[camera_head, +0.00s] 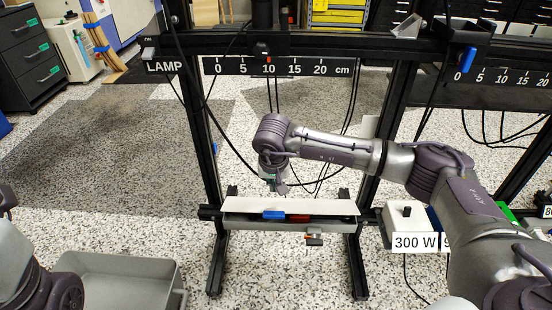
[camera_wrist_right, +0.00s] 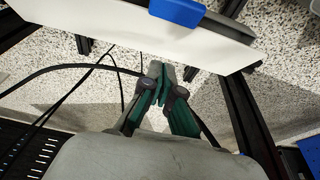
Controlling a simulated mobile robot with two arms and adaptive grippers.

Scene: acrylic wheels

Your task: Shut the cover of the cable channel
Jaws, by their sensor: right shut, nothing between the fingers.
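The cable channel (camera_head: 240,222) is a long grey tray mounted across the lower part of the black frame. Its white cover (camera_head: 315,206) stands tilted above it, with a dark gap at the front where something red (camera_head: 298,218) shows inside. A blue handle (camera_head: 273,215) sits on the cover's front edge; cover (camera_wrist_right: 90,22) and handle (camera_wrist_right: 178,10) also show in the wrist view. My right gripper (camera_head: 280,188) is shut and empty just behind the cover; its fingertips (camera_wrist_right: 160,72) are close to the cover's back edge. Contact cannot be told. My left gripper is out of view.
Black uprights (camera_head: 205,150) flank the channel, and dark cables (camera_head: 350,100) hang behind it. A white box (camera_head: 403,218) labelled 300 W stands at right. A grey bin (camera_head: 120,265) is at lower left.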

